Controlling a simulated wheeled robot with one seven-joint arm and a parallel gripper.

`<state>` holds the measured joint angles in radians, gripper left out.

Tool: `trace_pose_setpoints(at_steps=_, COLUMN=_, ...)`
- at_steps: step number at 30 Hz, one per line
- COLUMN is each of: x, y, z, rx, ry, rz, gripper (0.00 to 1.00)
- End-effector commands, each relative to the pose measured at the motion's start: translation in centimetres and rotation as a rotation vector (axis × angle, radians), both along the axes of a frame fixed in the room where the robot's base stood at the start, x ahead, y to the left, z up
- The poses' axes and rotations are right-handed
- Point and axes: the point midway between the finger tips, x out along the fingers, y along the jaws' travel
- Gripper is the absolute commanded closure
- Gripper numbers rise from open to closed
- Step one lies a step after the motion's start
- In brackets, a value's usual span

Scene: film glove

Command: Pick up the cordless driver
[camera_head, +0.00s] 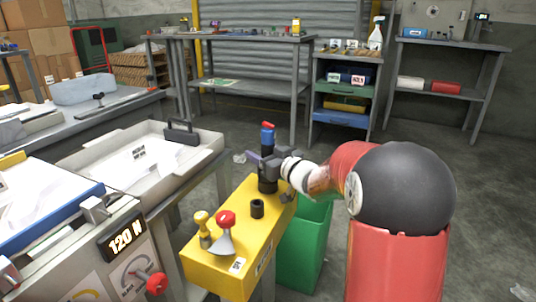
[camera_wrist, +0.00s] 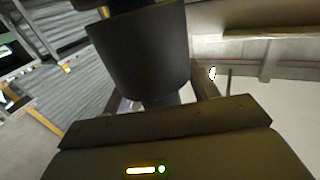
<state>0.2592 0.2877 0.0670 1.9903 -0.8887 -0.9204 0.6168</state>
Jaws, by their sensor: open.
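The cordless driver (camera_head: 268,137), dark with a blue and red top, stands upright at the far end of the yellow stand (camera_head: 218,262). Its lower part appears to sit in a dark round holder. My gripper (camera_head: 266,160) reaches it from the right, at the driver's middle, and partly hides it. In the wrist view a large dark rounded body, apparently the driver (camera_wrist: 140,55), fills the upper middle, close in front of my gripper (camera_wrist: 163,100). The jaws are open, with a finger showing on either side of it. Whether they touch it I cannot tell.
A red-handled scraper (camera_head: 225,232), a yellow-topped tool (camera_head: 203,228) and an empty black cup (camera_head: 257,208) are on the same stand. A green bin (camera_head: 303,245) stands just right of it. A grey tray (camera_head: 205,155) is at the left. The floor behind is mostly clear.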

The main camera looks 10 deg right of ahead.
Motion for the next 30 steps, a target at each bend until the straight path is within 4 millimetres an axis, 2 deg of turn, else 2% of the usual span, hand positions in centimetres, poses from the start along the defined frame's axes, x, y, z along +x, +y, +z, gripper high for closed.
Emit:
trace_pose_setpoints(at_steps=5, x=0.0, y=0.0, z=0.0, rx=0.0, ry=0.0, rz=0.0, gripper=0.42)
trace_pose_setpoints(at_steps=16, x=0.0, y=0.0, z=0.1, rx=0.0, ry=-0.002, rz=0.0, gripper=0.9)
trace_pose_setpoints(at_steps=25, x=0.0, y=0.0, z=0.4, rx=0.0, ry=-0.002, rz=0.0, gripper=0.89)
trace_pose_setpoints(at_steps=30, x=0.0, y=0.0, z=2.0, rx=-0.002, ry=-0.004, rz=0.0, gripper=0.89)
